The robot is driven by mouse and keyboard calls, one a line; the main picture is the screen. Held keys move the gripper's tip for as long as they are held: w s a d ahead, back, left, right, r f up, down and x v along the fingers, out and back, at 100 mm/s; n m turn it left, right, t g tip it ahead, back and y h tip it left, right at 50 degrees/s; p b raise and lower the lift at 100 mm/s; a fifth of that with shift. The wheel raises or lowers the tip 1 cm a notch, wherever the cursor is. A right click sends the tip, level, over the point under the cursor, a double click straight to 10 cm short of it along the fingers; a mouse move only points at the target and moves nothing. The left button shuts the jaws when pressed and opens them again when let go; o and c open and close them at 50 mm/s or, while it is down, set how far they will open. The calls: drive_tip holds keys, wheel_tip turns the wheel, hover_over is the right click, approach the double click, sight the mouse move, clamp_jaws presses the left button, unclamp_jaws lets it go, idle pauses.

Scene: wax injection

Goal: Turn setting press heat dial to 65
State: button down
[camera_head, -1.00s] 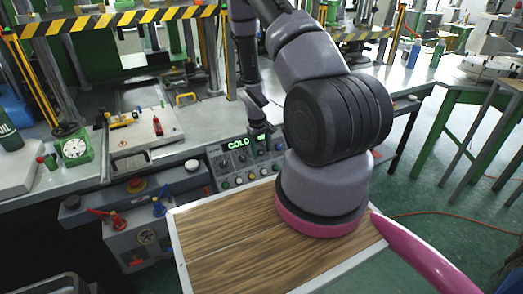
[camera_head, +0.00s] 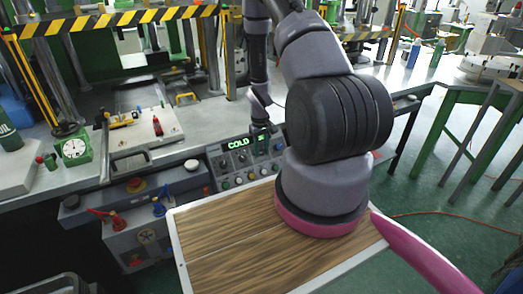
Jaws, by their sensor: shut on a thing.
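The setting press control panel (camera_head: 228,170) is at the front edge of the grey bench, with rows of small knobs and buttons. Its green lit display (camera_head: 238,143) reads COLD; a further lit part to the right is partly covered by my gripper and I cannot read a number. My gripper (camera_head: 264,142) points down at the panel's upper right, beside the display. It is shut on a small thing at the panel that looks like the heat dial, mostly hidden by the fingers. The dial's setting cannot be read.
My arm covers the panel's right side. A wood-topped surface (camera_head: 215,255) with a pale rim lies in front. Press columns rise behind.

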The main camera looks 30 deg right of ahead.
drive_tip(key=m+y, duration=0.2)
drive_tip(key=y, duration=0.1)
drive_tip(key=shift+d+m, duration=0.35)
drive_tip(key=shift+m, duration=0.05)
drive_tip(key=m+y, duration=0.1)
drive_tip(key=m+t+y, duration=0.1)
drive_tip(key=m+y, duration=0.1)
drive_tip(key=shift+d+f+y, duration=0.15)
drive_tip(key=shift+y, duration=0.15)
drive_tip(key=m+t+y, duration=0.2)
drive_tip(key=m, duration=0.1)
drive_tip(key=shift+s+d+f+y, duration=0.15)
drive_tip(key=shift+y, duration=0.25)
drive_tip(key=shift+s+f+m+t+y, duration=0.1)
drive_tip(key=shift+m+t+y, duration=0.75)
drive_tip(key=shift+m, duration=0.55)
drive_tip(key=shift+t, duration=0.25)
drive_tip(key=c, duration=0.5)
unclamp_jaws()
drive_tip(key=v, duration=1)
drive_tip(key=shift+s+d, duration=0.25)
drive_tip(key=shift+d, duration=0.1)
